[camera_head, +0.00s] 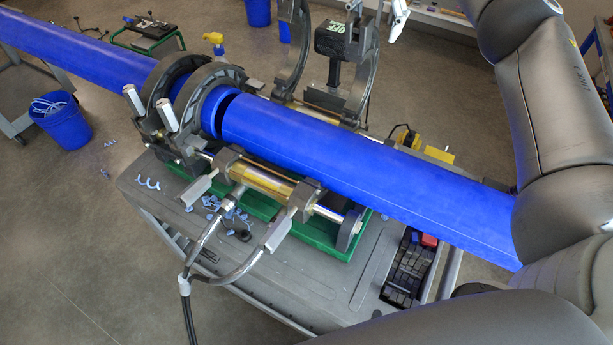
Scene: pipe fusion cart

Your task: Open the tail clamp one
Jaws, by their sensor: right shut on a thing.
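The blue pipe (360,165) lies in the fusion machine on the cart. Two dark clamp rings on the left (205,85) are closed around the pipes, with pale handles sticking out. Behind the right pipe, two dark curved upper clamp halves stand swung up and clear of the pipe: the left one (293,48) and the right one (368,62). My left gripper is out of view.
The grey cart top (290,278) carries a green tray (318,240), small blue clips and a bin of dark blocks (408,268). A black box-shaped tool (336,38) stands between the raised clamp halves. A blue bucket (62,120) stands on the floor at left.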

